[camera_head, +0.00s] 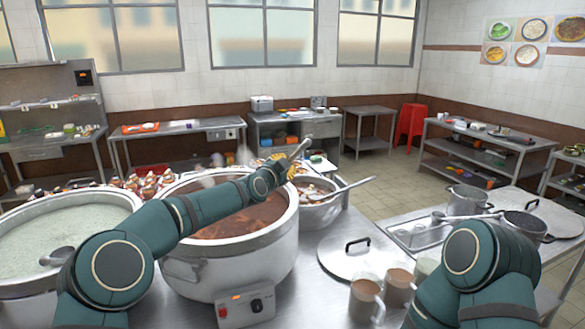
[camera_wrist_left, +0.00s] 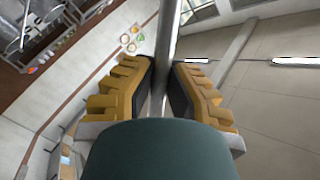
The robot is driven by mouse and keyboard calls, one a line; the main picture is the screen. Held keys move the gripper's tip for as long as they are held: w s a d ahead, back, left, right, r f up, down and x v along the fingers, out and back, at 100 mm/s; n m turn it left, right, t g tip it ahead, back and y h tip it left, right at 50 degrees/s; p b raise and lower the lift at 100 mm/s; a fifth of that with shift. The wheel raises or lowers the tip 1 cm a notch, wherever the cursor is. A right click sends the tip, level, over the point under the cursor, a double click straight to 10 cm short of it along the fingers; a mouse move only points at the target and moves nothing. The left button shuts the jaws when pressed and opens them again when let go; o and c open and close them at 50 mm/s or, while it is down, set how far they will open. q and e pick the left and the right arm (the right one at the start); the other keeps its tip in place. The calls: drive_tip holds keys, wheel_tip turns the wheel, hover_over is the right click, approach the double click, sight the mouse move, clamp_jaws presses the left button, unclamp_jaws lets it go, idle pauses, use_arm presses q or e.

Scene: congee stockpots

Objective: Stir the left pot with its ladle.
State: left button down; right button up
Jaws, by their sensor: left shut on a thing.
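The left pot (camera_head: 130,196) is a large steel stockpot of pale green-white congee (camera_head: 75,222) at the left edge of the head view. A metal ladle bowl (camera_head: 57,256) shows at its near side. My left arm crosses in front of the middle pot, and my left gripper (camera_head: 286,165) is above that pot's far right side. In the left wrist view my left gripper (camera_wrist_left: 160,95) is shut on a thin metal handle (camera_wrist_left: 166,45). The arm hides the stretch between bowl and handle, so I cannot see them join. My right gripper is not in view.
A middle stockpot (camera_head: 222,272) of red-brown soup stands close beside the left pot. A smaller pot (camera_head: 318,214) with a ladle (camera_head: 350,187), a lid (camera_head: 345,268) and mugs (camera_head: 365,300) are to the right. A control box (camera_head: 245,306) sits in front.

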use_arm(q)
drive_tip(key=w+a+r+n+g+h+p, duration=0.15)
drive_tip(key=a+r, duration=0.25)
drive_tip(key=a, duration=0.4)
drive_tip(key=w+a+r+m+p, duration=0.1)
drive_tip(key=w+a+r+p, duration=0.2)
drive_tip(key=a, duration=0.6)
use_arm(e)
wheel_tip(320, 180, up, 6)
use_arm(q)
wheel_tip(320, 180, down, 16)
drive_tip(key=b, duration=1.2)
drive_tip(key=shift+s+f, duration=0.15)
drive_tip(key=shift+s, duration=0.3)
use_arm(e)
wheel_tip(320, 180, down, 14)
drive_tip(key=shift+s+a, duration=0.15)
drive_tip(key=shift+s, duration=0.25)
use_arm(q)
drive_tip(key=shift+a+n, duration=0.1)
drive_tip(key=shift+n, duration=0.15)
